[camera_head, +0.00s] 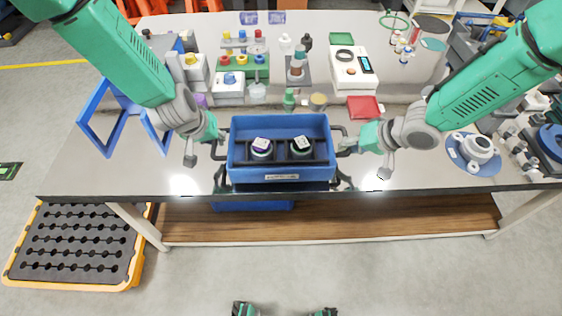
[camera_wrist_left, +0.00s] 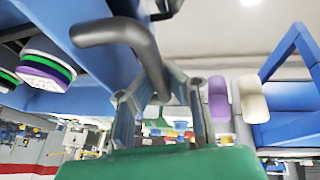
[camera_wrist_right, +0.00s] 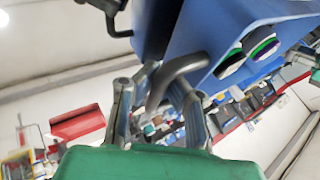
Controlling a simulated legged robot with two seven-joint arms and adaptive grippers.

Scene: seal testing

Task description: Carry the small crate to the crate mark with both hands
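The small blue crate (camera_head: 234,165) is at the front edge of the table in the head view, with two jars (camera_head: 261,147) (camera_head: 301,146) in it and a dark handle on each side. I cannot tell whether it rests on the table or hangs just above it. My left gripper (camera_head: 217,142) is at its left handle; the left wrist view shows the dark handle (camera_wrist_left: 115,32) running in between the fingers, which look shut on it. My right gripper (camera_head: 352,143) is likewise shut on the right handle (camera_wrist_right: 186,64). I cannot make out the crate mark.
Behind the crate on the table (camera_head: 400,170) stand a green bottle (camera_head: 289,98), a red square piece (camera_head: 365,107) and racks of small parts. A blue frame (camera_head: 103,125) is on the left, a white round fitting (camera_head: 477,147) on the right. A black-topped orange crate (camera_head: 75,240) is on the floor.

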